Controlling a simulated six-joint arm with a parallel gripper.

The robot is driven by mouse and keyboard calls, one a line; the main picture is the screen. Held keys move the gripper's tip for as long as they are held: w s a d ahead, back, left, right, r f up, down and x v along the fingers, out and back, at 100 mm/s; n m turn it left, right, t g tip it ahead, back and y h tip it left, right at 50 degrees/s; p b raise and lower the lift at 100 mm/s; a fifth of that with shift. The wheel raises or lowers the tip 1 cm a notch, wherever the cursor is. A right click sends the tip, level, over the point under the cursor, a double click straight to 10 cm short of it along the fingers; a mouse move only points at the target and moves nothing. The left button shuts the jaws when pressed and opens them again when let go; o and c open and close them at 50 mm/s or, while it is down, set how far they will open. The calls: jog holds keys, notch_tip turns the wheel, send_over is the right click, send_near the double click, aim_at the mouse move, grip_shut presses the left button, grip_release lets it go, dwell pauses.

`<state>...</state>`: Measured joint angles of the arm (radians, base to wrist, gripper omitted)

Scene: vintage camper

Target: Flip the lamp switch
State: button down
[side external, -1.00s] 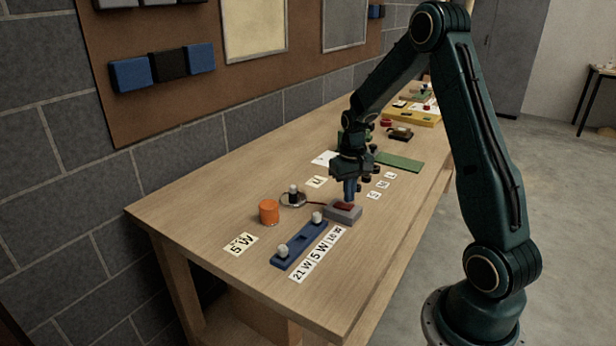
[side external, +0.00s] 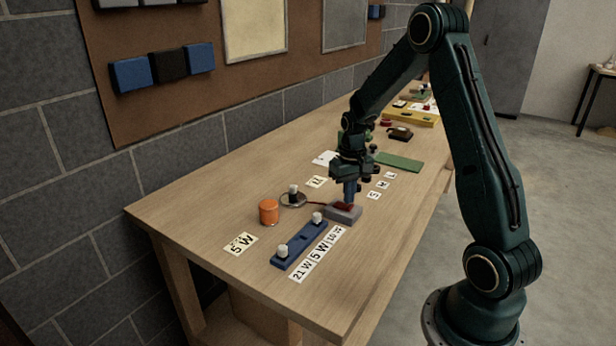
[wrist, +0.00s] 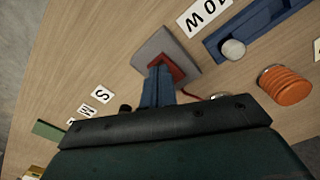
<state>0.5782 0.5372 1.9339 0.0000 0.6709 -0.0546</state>
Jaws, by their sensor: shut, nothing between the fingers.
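The lamp switch is a grey box (side external: 343,215) with a red rocker (side external: 346,206) on top. It also shows in the wrist view, with the grey box (wrist: 150,48) around the red rocker (wrist: 172,70). My gripper (side external: 349,200) points down, shut and empty, its blue fingertips (wrist: 158,72) at the rocker and covering part of it. They look to be touching it. I cannot tell whether the bulb is lit.
A blue holder (side external: 299,246) with two pale bulbs lies in front of the switch. An orange cylinder (side external: 269,212) stands left of the lamp. Printed labels (side external: 317,256) lie around. A green mat (side external: 399,162) and a yellow tray (side external: 411,117) are farther back.

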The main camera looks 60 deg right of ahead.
jog(key=shift+f, duration=0.75)
dwell(0.6)
jog(key=shift+r, duration=3.55)
